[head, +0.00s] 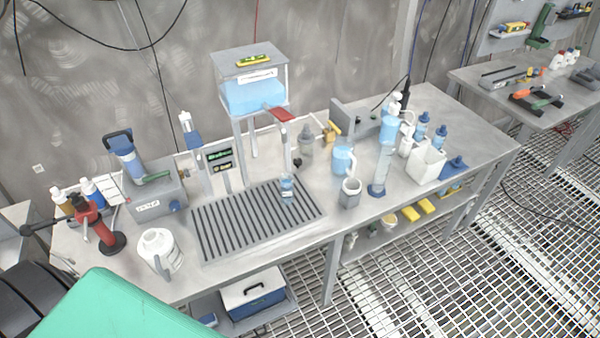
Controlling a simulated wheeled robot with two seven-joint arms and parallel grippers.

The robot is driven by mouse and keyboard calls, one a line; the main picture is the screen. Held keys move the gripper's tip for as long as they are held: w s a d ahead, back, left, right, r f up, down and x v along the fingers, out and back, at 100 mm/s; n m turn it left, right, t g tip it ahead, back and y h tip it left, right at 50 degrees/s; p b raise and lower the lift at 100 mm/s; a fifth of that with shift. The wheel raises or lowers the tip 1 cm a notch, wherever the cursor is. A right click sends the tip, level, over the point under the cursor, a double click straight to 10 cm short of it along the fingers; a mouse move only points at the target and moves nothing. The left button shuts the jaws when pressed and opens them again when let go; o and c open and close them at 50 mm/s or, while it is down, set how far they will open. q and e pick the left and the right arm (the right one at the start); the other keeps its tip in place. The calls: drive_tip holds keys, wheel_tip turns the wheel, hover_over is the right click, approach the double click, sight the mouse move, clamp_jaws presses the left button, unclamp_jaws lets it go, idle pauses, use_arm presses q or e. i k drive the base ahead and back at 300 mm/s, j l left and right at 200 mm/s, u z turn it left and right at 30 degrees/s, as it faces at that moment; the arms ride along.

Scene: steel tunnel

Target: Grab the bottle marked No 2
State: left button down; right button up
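No marking "No 2" is readable on any bottle in the head view. A small clear bottle or beaker with blue contents (287,187) stands on the slotted drain grate (225,240). A white jug (158,250) stands at the bench's front left. A grey bottle (306,142) stands behind the grate. Blue-capped bottles (422,126) stand at the right, behind a white container (427,164). Small bottles (62,202) stand at the far left, partly hidden by a red and black tool (97,222). Neither of my grippers is in view.
A raised tank of blue liquid (253,95) stands over the grate. A tall blue cylinder (382,168) and a grey cup (350,192) stand right of it. A blue box (252,298) sits on the lower shelf. A second table (490,80) is at the upper right. Grated floor lies in front.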

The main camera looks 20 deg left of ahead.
sight(286, 180)
drive_tip(key=i+l+u, duration=0.1)
drive_tip(key=u, duration=0.3)
drive_tip(key=i+l+u, duration=0.1)
drive_tip(key=u, duration=0.3)
drive_tip(key=l+u, duration=0.25)
drive_tip(key=u, duration=0.15)
